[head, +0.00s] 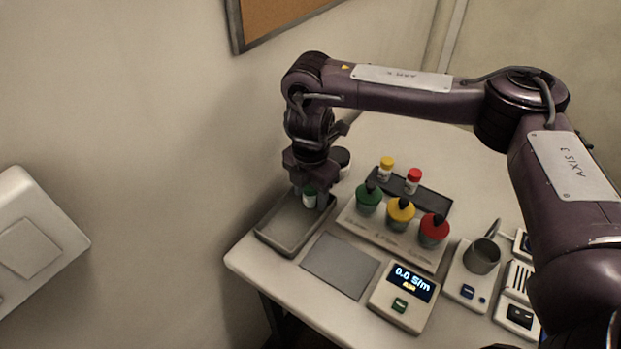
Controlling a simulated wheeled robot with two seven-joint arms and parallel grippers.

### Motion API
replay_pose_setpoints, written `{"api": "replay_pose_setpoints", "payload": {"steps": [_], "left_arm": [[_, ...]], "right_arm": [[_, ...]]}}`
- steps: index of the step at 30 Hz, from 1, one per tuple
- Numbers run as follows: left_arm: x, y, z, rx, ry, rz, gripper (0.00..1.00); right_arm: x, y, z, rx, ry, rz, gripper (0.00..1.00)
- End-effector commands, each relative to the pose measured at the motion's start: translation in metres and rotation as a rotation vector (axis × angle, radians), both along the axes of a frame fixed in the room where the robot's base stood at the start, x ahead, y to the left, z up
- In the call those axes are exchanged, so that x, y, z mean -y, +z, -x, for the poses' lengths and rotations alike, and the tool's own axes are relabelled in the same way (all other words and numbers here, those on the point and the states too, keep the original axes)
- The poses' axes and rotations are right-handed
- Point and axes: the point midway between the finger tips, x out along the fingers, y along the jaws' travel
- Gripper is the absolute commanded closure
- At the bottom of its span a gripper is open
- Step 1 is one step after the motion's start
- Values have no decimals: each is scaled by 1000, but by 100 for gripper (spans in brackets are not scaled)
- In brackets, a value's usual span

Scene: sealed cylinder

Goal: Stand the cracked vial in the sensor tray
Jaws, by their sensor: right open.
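A small white vial with a green cap (310,199) is at the right end of a shallow grey tray (268,236). It looks upright; I cannot tell whether its base touches the tray floor. No crack can be made out. My right gripper (313,193) points down from above, its open fingers around the vial. Two other vials, one with a yellow cap (386,168) and one with a red cap (413,181), stand upright in a dark rack (436,203). My left gripper is not in view.
Green (368,198), yellow (401,214) and red (434,230) lidded cups stand on a pale holder (376,237). A grey pad (340,265) lies bare beside a meter (405,294) reading 0.0 S/m. A grey cup (482,257) stands right. A dark-topped container (342,158) is behind the gripper.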

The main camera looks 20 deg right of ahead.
Motion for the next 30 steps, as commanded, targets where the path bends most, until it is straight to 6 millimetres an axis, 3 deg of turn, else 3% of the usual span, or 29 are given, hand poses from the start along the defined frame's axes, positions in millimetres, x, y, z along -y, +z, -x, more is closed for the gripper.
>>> {"api": "replay_pose_setpoints", "payload": {"steps": [15,21,30], "left_arm": [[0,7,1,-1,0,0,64],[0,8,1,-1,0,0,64],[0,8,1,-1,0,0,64]], "right_arm": [[0,98,-1,5,1,1,50],[0,117,-1,2,1,1,50],[0,119,0,1,0,-1,50]]}}
